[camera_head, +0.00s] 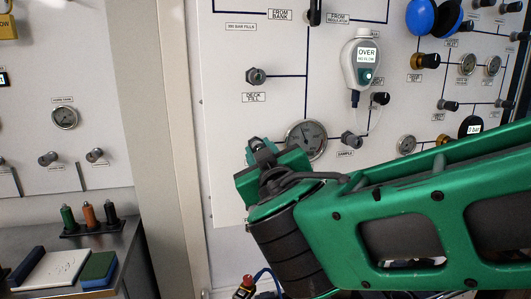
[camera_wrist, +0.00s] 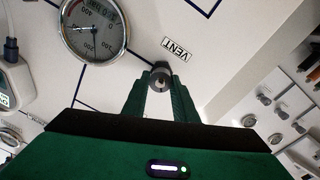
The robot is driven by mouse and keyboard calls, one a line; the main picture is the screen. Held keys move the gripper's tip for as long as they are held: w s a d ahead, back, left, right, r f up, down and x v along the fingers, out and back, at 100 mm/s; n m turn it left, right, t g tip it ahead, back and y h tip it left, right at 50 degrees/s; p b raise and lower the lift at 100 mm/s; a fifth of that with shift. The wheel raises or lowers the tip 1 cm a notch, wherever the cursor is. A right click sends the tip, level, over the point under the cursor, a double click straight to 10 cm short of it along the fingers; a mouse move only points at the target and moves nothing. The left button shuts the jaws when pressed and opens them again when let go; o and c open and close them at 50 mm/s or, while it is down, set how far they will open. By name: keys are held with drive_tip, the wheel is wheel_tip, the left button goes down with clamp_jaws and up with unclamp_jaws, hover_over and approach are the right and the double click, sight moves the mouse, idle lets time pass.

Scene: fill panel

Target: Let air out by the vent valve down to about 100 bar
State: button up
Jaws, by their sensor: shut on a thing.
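The vent valve's round dark knob (camera_wrist: 160,77) is in the middle of the wrist view, beside the upside-down VENT label (camera_wrist: 175,48). My gripper (camera_wrist: 160,92) has its two green fingers shut on this knob, one on each side. In the head view my gripper (camera_head: 260,150) is against the panel, just left of the large round gauge (camera_head: 306,138), and hides the knob and label.
A white handheld meter (camera_head: 361,62) reading OVER hangs on the panel (camera_head: 225,60) above right. The deck fill fitting (camera_head: 256,76) is above my gripper, the sample fitting (camera_head: 350,139) right of the gauge.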

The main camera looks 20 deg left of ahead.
drive_tip(key=shift+w+d+n, duration=0.25)
drive_tip(key=shift+n, duration=0.15)
drive_tip(key=o, duration=1)
drive_tip(key=shift+a, duration=0.1)
drive_tip(key=shift+s, duration=0.1)
drive_tip(key=v, duration=1)
drive_tip(key=shift+s+f, duration=0.1)
drive_tip(key=shift+s, duration=0.15)
